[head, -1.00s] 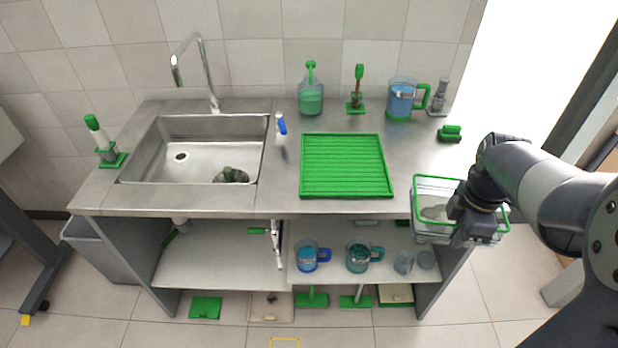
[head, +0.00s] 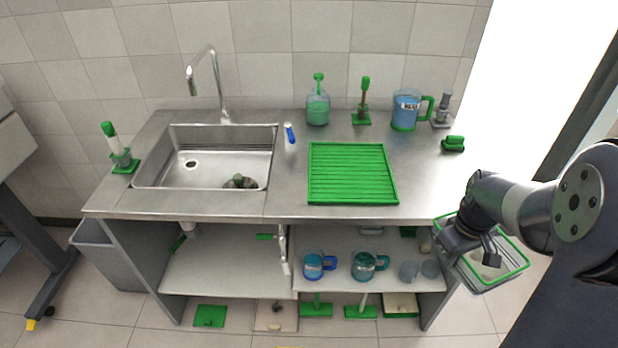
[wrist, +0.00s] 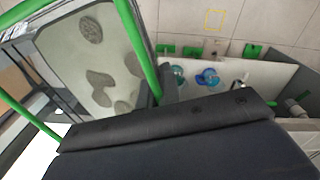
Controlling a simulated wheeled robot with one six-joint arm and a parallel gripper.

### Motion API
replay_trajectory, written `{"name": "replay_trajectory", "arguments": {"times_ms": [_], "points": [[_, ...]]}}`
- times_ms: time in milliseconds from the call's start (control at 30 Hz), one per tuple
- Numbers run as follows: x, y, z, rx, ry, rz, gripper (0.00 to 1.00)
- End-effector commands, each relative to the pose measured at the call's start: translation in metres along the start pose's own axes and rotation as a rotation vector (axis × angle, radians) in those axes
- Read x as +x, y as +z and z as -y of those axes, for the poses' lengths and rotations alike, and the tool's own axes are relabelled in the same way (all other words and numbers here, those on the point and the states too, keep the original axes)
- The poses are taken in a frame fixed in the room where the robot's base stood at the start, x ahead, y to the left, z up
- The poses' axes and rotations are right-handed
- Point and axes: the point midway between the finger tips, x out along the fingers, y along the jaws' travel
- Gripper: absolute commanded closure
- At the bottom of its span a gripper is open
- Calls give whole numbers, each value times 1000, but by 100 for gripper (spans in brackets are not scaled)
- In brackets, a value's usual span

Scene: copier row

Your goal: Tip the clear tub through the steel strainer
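The clear tub (head: 487,279) has a green rim and is held off the counter's right end, over the floor. My gripper (head: 466,238) is shut on its near-left rim; the fingertips are partly hidden. The wrist view shows the tub (wrist: 60,55) close up, with several grey-brown patches inside. The steel sink (head: 205,150) is at the counter's left. A small dark roundish thing (head: 239,182) lies in its front right corner; I cannot tell whether this is the steel strainer. The tub is well apart from the sink.
A green ribbed mat (head: 352,173) lies right of the sink. A faucet (head: 212,85) arches over the basin. A soap bottle (head: 318,108), a brush (head: 363,100) and a blue jug (head: 406,109) stand along the back. The shelf below holds several mugs.

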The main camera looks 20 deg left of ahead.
Motion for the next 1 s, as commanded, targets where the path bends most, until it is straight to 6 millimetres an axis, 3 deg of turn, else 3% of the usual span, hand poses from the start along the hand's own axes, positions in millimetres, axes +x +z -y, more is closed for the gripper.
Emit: {"name": "replay_trajectory", "arguments": {"times_ms": [500, 1000], "points": [[38, -11, -9, 577, 1, -1, 100], [44, -12, -10, 678, 1, -1, 100]]}}
